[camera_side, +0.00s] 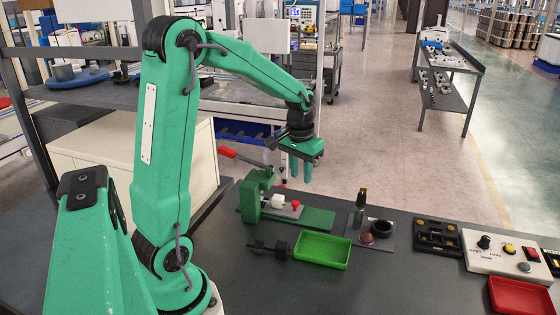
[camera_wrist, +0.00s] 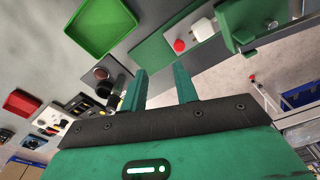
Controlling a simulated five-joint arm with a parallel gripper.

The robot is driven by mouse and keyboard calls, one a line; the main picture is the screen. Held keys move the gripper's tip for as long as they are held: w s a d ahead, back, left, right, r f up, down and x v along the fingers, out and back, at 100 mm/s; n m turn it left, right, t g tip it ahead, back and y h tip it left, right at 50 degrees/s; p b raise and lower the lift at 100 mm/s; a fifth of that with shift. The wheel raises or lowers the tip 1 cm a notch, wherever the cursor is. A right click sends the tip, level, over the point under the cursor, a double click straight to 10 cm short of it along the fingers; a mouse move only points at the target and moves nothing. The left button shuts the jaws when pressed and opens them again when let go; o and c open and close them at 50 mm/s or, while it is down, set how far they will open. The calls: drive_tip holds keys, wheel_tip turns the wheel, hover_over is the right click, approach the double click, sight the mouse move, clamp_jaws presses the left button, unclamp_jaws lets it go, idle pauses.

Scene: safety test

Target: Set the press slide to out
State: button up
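The green press (camera_side: 252,196) stands on a green base plate (camera_side: 318,218) on the dark bench, with a red-handled lever (camera_side: 228,152) at its upper left. Its grey slide (camera_side: 285,211) extends right from the press body, bearing a white block (camera_side: 278,201) and a red knob (camera_side: 295,204). In the wrist view the red knob (camera_wrist: 179,45) and white block (camera_wrist: 203,27) show beside the press body (camera_wrist: 248,22). My gripper (camera_side: 296,178) is above and behind the press, apart from it. In the wrist view its two fingers (camera_wrist: 160,80) are spread with nothing between them.
A green tray (camera_side: 322,262) and a black dumbbell-like part (camera_side: 269,247) lie in front of the press. To the right are a small plate (camera_side: 391,241) with several parts, a black button panel (camera_side: 437,237), a white control box (camera_side: 482,262) and a red tray (camera_side: 520,308).

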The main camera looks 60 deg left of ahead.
drive_tip(key=n+g, duration=0.1)
hover_over(295, 202)
wheel_tip(295, 202, down, 5)
drive_tip(key=shift+r, duration=0.1)
drive_tip(key=shift+f, duration=3.9)
clamp_jaws()
